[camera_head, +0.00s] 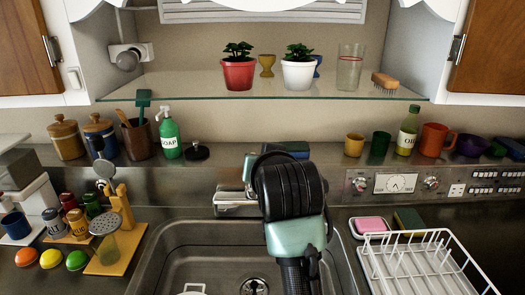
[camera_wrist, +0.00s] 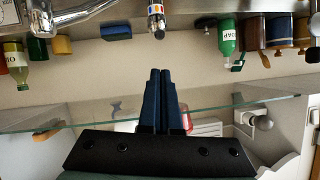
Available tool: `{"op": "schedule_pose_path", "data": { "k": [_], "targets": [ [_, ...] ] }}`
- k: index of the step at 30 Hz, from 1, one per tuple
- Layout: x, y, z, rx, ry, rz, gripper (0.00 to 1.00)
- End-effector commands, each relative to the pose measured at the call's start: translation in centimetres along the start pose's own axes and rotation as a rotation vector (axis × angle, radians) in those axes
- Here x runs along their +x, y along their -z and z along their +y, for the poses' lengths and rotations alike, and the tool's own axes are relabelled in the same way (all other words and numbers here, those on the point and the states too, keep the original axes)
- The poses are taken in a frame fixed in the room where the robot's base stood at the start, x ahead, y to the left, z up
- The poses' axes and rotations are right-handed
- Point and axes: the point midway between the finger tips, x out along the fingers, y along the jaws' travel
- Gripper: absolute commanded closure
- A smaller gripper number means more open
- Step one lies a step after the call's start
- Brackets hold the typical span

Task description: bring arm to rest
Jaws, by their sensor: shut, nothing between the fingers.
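My gripper shows in the wrist view (camera_wrist: 160,73), its two dark blue fingers lying together with nothing between them. Behind the fingers in that view are the beige back wall and the edge of the glass shelf (camera_wrist: 70,121), seen upside down. The fingers look clear of the shelf, though the distance is hard to judge. In the head view my arm rises over the sink (camera_head: 180,250), in front of the tap (camera_head: 235,198) and hiding part of it. My gripper cannot be made out there.
The glass shelf (camera_head: 200,97) holds two potted plants, a drinking glass (camera_head: 349,67) and a brush (camera_head: 385,81). A soap bottle (camera_head: 169,135) and jars stand on the back ledge. A white dish rack (camera_head: 425,265) is right of the sink; spice jars and a wooden board crowd the left.

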Motion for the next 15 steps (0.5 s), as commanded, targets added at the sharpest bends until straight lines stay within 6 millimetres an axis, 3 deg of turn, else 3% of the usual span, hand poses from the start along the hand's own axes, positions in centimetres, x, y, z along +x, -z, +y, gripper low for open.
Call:
{"op": "schedule_pose_path", "data": {
  "k": [5, 9, 12, 15],
  "targets": [
    [-5.0, 6.1, -3.6, -0.058, 0.057, 0.268, 1.0],
    [-13.3, 12.3, -6.1, -0.116, 0.079, 0.601, 1.0],
    [-20.0, 15.3, -7.0, -0.15, 0.068, 0.821, 1.0],
    [-25.9, 16.9, -7.3, -0.177, 0.042, 0.999, 1.0]
  ]
}}
